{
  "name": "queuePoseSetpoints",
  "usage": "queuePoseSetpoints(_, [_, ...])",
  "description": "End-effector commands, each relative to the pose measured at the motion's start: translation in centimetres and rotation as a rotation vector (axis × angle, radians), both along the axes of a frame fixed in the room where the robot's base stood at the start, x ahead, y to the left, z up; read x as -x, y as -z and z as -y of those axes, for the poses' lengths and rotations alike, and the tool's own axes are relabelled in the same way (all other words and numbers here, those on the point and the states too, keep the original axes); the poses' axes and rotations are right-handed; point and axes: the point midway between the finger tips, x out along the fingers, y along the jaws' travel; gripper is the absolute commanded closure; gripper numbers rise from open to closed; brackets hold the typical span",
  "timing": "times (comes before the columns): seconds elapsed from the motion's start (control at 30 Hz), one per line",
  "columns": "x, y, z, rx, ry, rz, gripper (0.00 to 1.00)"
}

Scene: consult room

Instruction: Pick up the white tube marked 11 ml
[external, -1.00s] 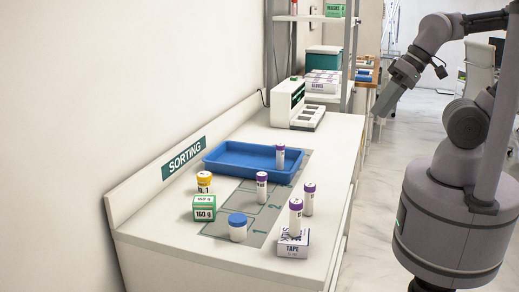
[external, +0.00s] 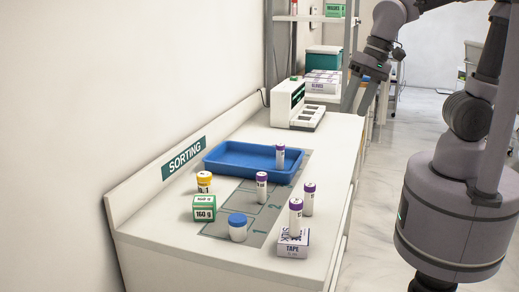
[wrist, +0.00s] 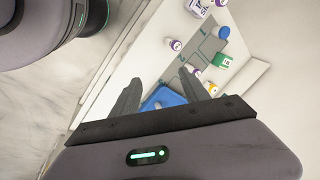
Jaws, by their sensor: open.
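Several white tubes with purple caps stand upright on the white counter; their markings are too small to read, so I cannot tell which is 11 ml. My gripper (external: 357,98) is open and empty, beyond the tubes near the counter's far right edge; both fingers (wrist: 160,80) show in the wrist view.
The blue tray (external: 225,168) lies behind the tubes. A white device (external: 290,105) stands farther back.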

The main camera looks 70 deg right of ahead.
Motion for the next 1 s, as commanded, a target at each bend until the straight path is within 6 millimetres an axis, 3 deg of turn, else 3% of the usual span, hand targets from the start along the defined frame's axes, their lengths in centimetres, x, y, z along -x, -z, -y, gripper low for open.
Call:
queuePoseSetpoints(0.1, [-4.9, 2.2, -3.8, 0.022, 0.157, -0.176, 0.47])
queuePoseSetpoints(0.2, [-7.4, 5.2, -6.5, 0.058, 0.272, -0.261, 0.47])
queuePoseSetpoints(0.3, [-8.4, 7.4, -8.0, 0.084, 0.344, -0.303, 0.47])
queuePoseSetpoints(0.43, [-8.7, 10.2, -8.4, 0.096, 0.372, -0.317, 0.47])
queuePoseSetpoints(0.7, [-8.7, 18.4, -8.3, 0.095, 0.372, -0.316, 0.47])
queuePoseSetpoints(1.0, [-8.9, 21.8, -8.3, 0.093, 0.373, -0.314, 0.47])
